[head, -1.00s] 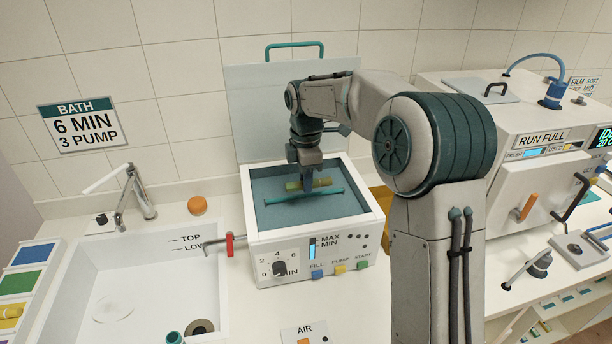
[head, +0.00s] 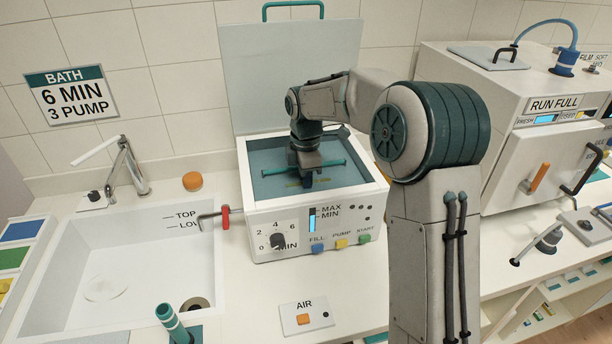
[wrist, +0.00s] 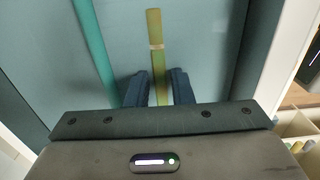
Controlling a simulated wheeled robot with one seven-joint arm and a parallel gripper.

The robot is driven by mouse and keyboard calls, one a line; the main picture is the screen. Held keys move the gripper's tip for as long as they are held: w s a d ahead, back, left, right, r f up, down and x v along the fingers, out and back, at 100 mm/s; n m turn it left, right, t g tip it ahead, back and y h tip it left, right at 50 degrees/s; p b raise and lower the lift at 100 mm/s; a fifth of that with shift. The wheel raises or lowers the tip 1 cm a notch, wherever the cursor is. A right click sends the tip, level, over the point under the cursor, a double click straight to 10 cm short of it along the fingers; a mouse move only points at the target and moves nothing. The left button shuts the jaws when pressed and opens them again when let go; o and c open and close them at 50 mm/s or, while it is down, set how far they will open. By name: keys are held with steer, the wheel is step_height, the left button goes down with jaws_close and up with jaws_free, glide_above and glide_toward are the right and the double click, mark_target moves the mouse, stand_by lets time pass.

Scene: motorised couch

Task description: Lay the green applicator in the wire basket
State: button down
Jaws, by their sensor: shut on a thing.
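The green applicator (wrist: 155,45) is a thin yellow-green stick with a tan band. In the wrist view it lies between the two fingers of my gripper (wrist: 159,88), which is shut on it. In the head view my gripper (head: 307,181) points down inside the open bath tank (head: 262,225), and only a little of the applicator shows beside the fingers. A teal bar (head: 266,172) crosses the tank just behind my gripper; in the wrist view it runs along the applicator's left, apart from it. The wire basket's mesh cannot be made out.
The tank's raised lid (head: 280,75) stands behind. The sink (head: 130,255) and a red-handled lever (head: 226,217) are to the left. A white machine (head: 550,115) stands to the right. The tank walls are close around my gripper.

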steer(key=shift+f+b, duration=1.05)
steer(key=shift+f, duration=1.15)
steer(key=c, duration=1.2)
jaws_free()
step_height(320, 180, up, 14)
steer(key=shift+f, duration=0.1)
